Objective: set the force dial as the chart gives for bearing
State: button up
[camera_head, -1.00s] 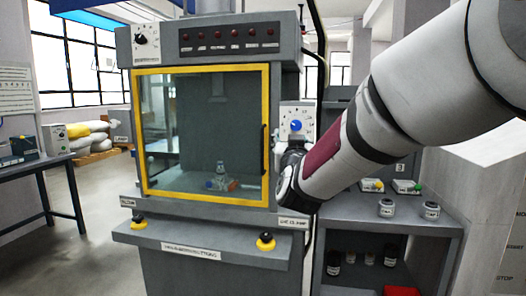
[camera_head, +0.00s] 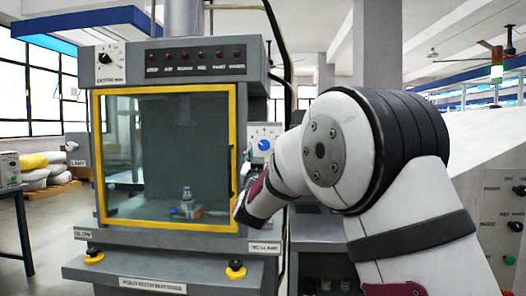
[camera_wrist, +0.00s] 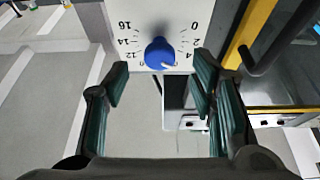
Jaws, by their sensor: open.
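A blue dial knob (camera_wrist: 160,54) sits on a white plate (camera_wrist: 150,18) with numbers, upside down in the wrist view; 0, 2, 4 are on the right and 12, 14, 16 on the left. A pale mark on the knob points to the lower right of that picture. My gripper (camera_wrist: 161,76) is open, its dark green fingers on either side below the knob and apart from it. In the head view the blue knob (camera_head: 264,144) is beside the yellow-framed door, and my arm hides most of the gripper. I see no readable chart.
A second, black dial (camera_head: 104,58) is at the machine's upper left. The yellow door frame (camera_head: 240,170) and its dark handle (camera_wrist: 285,38) are close beside my gripper. A sloped control panel (camera_head: 505,215) stands at the right.

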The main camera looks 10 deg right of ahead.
aim_at(264, 147)
jog(key=shift+x, duration=2)
jog(key=c, duration=1.1)
